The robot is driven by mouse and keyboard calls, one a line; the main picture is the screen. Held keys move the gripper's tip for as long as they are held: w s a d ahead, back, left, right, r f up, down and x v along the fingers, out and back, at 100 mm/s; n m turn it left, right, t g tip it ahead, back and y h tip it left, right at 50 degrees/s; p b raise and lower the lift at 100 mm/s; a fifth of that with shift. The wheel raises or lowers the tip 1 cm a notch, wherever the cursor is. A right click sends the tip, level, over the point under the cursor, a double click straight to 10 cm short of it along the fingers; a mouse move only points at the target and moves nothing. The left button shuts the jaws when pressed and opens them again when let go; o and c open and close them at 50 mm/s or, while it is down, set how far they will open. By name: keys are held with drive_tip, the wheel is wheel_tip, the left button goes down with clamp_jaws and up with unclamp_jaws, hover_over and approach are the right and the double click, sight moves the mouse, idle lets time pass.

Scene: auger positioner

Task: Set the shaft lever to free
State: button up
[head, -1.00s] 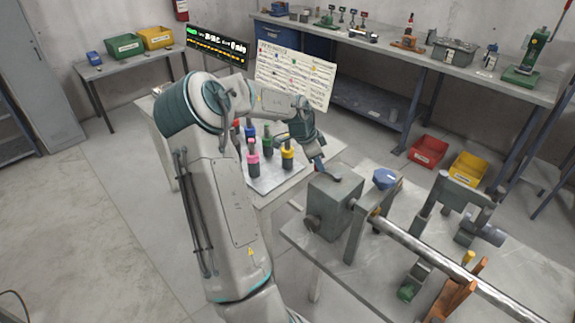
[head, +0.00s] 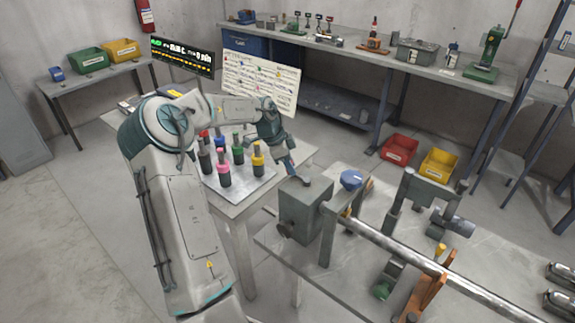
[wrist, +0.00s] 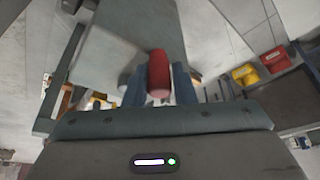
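My gripper (head: 290,168) hangs just above and behind the grey gearbox block (head: 302,208) at the left end of the long shaft. In the wrist view, a red rounded grip (wrist: 158,77) lies between the two blue fingers, with no clear gap on either side. In the head view the grip is hidden at my gripper, so I cannot tell what it joins to or its setting. The steel shaft (head: 400,256) runs right from the block. An orange lever-like part (head: 430,288) with a yellow knob (head: 440,249) stands by the shaft.
A blue knob (head: 351,180) sits behind the block. A rack plate (head: 262,185) with several colour-handled tools is left of my gripper. A grey bracket (head: 430,188) stands behind the shaft. Red (head: 398,150) and yellow (head: 440,164) bins sit on the floor behind.

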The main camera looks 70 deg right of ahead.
drive_tip(key=o, duration=0.3)
drive_tip(key=shift+s+d, duration=0.1)
drive_tip(key=b+v, duration=0.2)
drive_tip(key=v, duration=1.2)
drive_tip(key=shift+f, duration=0.1)
